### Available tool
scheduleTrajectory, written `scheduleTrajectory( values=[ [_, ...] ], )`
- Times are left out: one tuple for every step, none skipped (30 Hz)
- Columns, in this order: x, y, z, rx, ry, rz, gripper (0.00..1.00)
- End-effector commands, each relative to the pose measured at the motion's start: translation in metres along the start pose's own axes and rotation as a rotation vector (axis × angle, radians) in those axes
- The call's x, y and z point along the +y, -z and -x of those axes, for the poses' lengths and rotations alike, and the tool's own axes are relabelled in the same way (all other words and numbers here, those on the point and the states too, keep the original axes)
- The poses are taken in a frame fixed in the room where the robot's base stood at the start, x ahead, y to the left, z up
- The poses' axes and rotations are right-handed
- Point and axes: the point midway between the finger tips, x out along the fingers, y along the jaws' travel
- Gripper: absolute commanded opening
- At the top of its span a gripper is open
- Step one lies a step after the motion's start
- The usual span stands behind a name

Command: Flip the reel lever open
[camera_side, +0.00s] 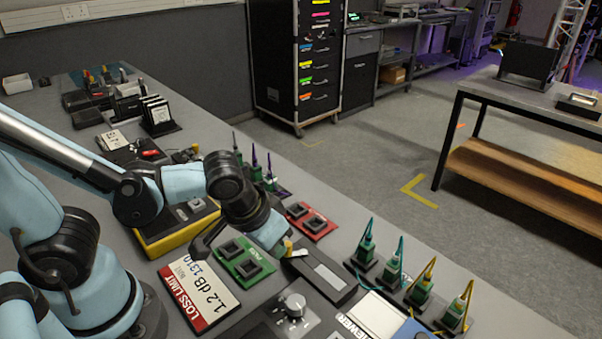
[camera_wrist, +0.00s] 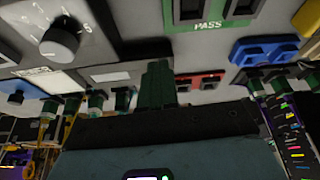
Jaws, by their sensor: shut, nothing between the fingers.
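A dark grey box with a lighter top strip (camera_side: 322,276) lies on the bench in the side view. My gripper (camera_side: 286,247) is low at that end of the box. In the wrist view my gripper (camera_wrist: 157,70) shows dark green fingers shut together and empty. A short white bar (camera_wrist: 110,77) shows just left of the fingers; I cannot tell whether they touch it.
A green PASS tray (camera_side: 245,258) and a red tray (camera_side: 311,221) flank the box. A knob unit (camera_side: 291,304) stands in front of it. Upright green-based connectors (camera_side: 420,288) line the right bench edge. A loss-limit card (camera_side: 200,290) lies to the left.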

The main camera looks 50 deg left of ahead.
Motion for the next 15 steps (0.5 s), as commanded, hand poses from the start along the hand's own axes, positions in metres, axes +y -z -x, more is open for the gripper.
scheduleTrajectory(
  values=[
    [-0.0006,0.0001,0.0000,0.000,-0.003,-0.009,0.00],
    [-0.0006,0.0002,0.0000,0.001,-0.006,-0.013,0.00],
    [-0.0007,0.0003,0.0000,0.001,-0.009,-0.021,0.00],
    [-0.0008,0.0003,-0.0001,0.001,-0.011,-0.027,0.00],
    [-0.0009,0.0004,-0.0001,0.001,-0.014,-0.032,0.00],
    [-0.0012,0.0005,-0.0001,0.001,-0.017,-0.040,0.00],
    [-0.0014,0.0006,-0.0001,0.001,-0.019,-0.046,0.00],
    [-0.0017,0.0007,-0.0002,0.001,-0.022,-0.051,0.00],
    [-0.0020,0.0009,-0.0002,0.001,-0.025,-0.060,0.00],
    [-0.0023,0.0010,-0.0003,0.001,-0.027,-0.067,0.00],
    [-0.0024,0.0010,-0.0003,0.001,-0.030,-0.073,0.00],
    [-0.0026,0.0011,-0.0003,0.001,-0.034,-0.084,0.00],
    [-0.0027,0.0011,-0.0003,0.001,-0.037,-0.090,0.00],
    [-0.0029,0.0011,-0.0004,0.000,-0.040,-0.097,0.00],
    [-0.0033,0.0013,-0.0004,0.001,-0.043,-0.107,0.00]
  ],
)
